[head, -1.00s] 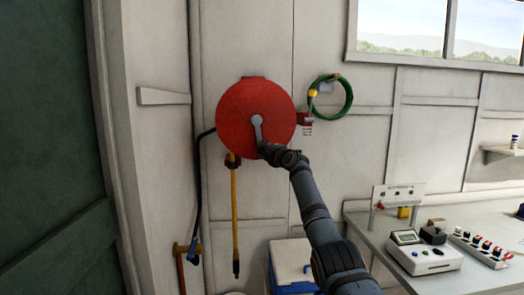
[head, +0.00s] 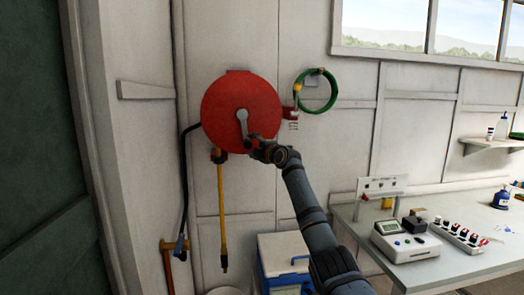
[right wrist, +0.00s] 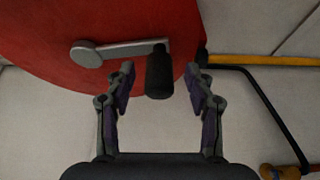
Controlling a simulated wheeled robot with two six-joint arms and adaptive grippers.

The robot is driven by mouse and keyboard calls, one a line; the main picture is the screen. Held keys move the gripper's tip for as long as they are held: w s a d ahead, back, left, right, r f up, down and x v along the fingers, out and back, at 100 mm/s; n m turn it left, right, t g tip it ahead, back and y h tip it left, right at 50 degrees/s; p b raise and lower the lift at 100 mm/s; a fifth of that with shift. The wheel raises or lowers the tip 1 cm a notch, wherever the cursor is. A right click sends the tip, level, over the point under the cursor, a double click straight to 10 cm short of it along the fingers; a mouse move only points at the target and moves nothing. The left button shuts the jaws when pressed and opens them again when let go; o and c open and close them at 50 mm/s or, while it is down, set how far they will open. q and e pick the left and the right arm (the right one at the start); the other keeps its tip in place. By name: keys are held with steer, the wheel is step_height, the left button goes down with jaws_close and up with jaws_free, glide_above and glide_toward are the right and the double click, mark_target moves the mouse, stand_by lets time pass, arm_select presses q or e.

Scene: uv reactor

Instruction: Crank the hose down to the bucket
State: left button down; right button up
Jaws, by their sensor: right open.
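A red hose reel (head: 215,105) hangs on the wall in the head view. Its grey crank arm (head: 242,124) points down and slightly right, and also shows in the right wrist view (right wrist: 115,48). The black crank handle (right wrist: 159,78) stands between the open fingers of my right gripper (right wrist: 160,72), with a gap on each side. In the head view that gripper (head: 257,146) is at the reel's lower right. The yellow hose (head: 221,205) hangs straight down from the reel. A pale rim, probably the bucket (head: 224,291), shows below it, cut by the bottom edge. My left gripper is out of view.
A black hose (head: 184,185) runs from the reel down to a pipe with a blue-handled tap (head: 179,246). A green hose coil (head: 333,92) hangs right of the reel. A blue and white cooler (head: 285,252) stands below. A bench (head: 440,265) with devices is at the right.

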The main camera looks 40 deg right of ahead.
steer(key=s+a, duration=0.1)
steer(key=s, duration=0.8)
steer(key=shift+a, duration=0.25)
